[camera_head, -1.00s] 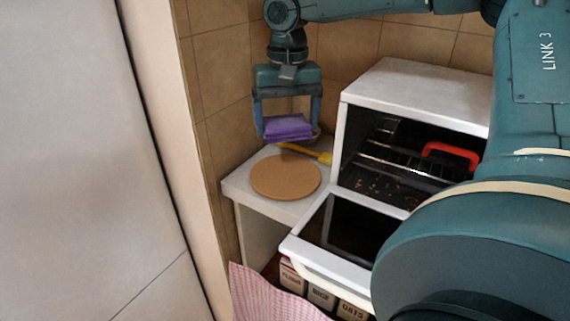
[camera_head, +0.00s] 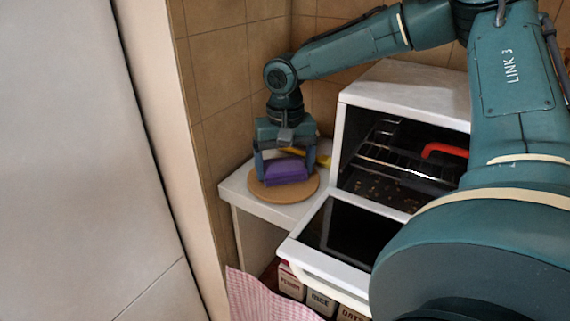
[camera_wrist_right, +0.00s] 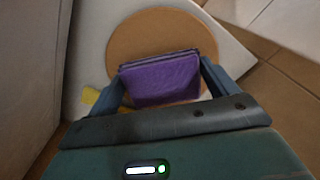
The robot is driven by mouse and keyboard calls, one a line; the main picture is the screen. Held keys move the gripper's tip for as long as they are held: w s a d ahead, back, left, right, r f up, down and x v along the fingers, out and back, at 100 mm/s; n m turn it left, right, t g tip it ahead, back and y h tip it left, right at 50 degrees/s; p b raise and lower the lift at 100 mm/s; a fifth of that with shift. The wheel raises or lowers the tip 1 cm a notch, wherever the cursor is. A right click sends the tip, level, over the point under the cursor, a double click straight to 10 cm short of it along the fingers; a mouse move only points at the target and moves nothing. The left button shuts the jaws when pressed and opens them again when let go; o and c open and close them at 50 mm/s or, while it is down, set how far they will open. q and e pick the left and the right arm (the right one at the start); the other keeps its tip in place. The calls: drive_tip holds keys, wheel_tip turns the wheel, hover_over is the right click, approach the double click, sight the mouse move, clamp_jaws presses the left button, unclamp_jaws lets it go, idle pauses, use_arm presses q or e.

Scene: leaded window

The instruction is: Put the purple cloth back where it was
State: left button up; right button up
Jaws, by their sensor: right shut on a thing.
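The purple cloth (camera_head: 287,173) is folded and held between the fingers of my right gripper (camera_head: 286,175). In the head view it shows in front of the round tan board, low over it; I cannot tell whether it touches. In the right wrist view the cloth (camera_wrist_right: 163,80) spans the gap between both fingers, with the round board (camera_wrist_right: 150,38) beyond it. The round board (camera_head: 262,193) lies flat on the white counter. My left gripper is not in view.
A white oven (camera_head: 400,95) with its door (camera_head: 340,235) open stands right of the board; a red-handled item (camera_head: 445,150) is inside. A yellow utensil (camera_head: 322,160) lies behind the board. Boxes (camera_head: 292,283) and a pink checked cloth (camera_head: 262,300) are below. The counter's front left (camera_head: 240,190) is clear.

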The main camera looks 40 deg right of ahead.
sight(285, 168)
drive_tip(key=o, duration=0.8)
drive_tip(key=shift+f, duration=0.1)
drive_tip(key=shift+r+p, duration=0.4)
drive_tip(key=shift+r, duration=3.55)
